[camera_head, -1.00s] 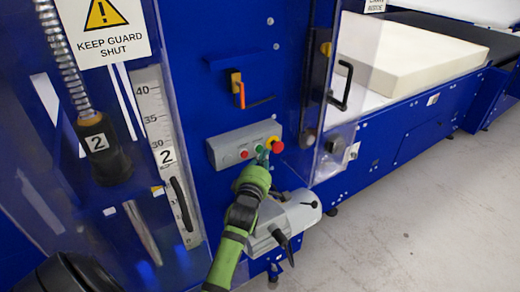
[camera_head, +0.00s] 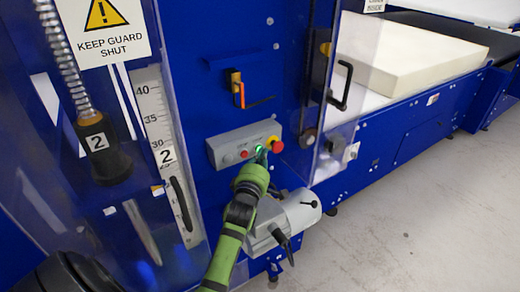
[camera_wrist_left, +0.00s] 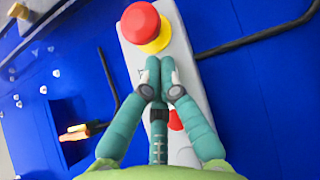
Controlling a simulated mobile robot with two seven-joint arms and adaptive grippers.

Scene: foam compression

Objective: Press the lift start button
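A grey control box (camera_head: 222,143) on the blue machine front carries a row of buttons. The green button (camera_head: 258,149) looks brightly lit. Left of it is a small red button (camera_head: 244,154), and at the right end a red mushroom button (camera_head: 277,146) on a yellow collar. My left gripper (camera_head: 263,157) is at the green button, its fingertips apparently touching it. In the left wrist view its fingers (camera_wrist_left: 159,66) are together and empty, just below the red mushroom button (camera_wrist_left: 142,22), hiding the green one. My right gripper is not in view.
A grey motor-like unit (camera_head: 300,213) juts out below the box. A clear guard with a black handle (camera_head: 341,85) is to the right. An orange-handled latch (camera_head: 239,92) is above. A foam block (camera_head: 405,58) lies on the conveyor. The floor at right is clear.

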